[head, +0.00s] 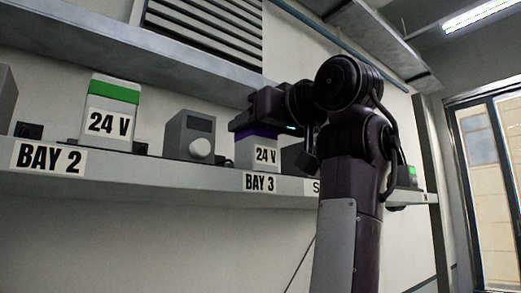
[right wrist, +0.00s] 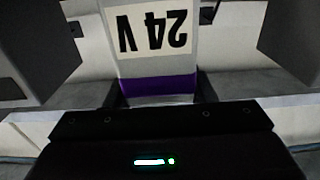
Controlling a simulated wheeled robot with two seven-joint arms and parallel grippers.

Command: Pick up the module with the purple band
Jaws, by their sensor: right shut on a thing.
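The module with the purple band (head: 243,152) is a pale box marked 24 V at the BAY 3 label, on the shelf. My right gripper (head: 258,129) reaches it from above and is shut on its upper part at the purple band. In the right wrist view the module (right wrist: 150,64) appears upside down, with dark fingers on both sides of its purple band. The module looks upright in the head view; its base meets or nearly meets the shelf. My left gripper is not in view.
A green-banded 24 V module (head: 114,92) stands at BAY 2. A grey box with a round knob (head: 200,149) is close left of the purple-banded module. The shelf (head: 150,179) runs along the wall; another ledge (head: 120,42) hangs above. My right arm hides the shelf's right part.

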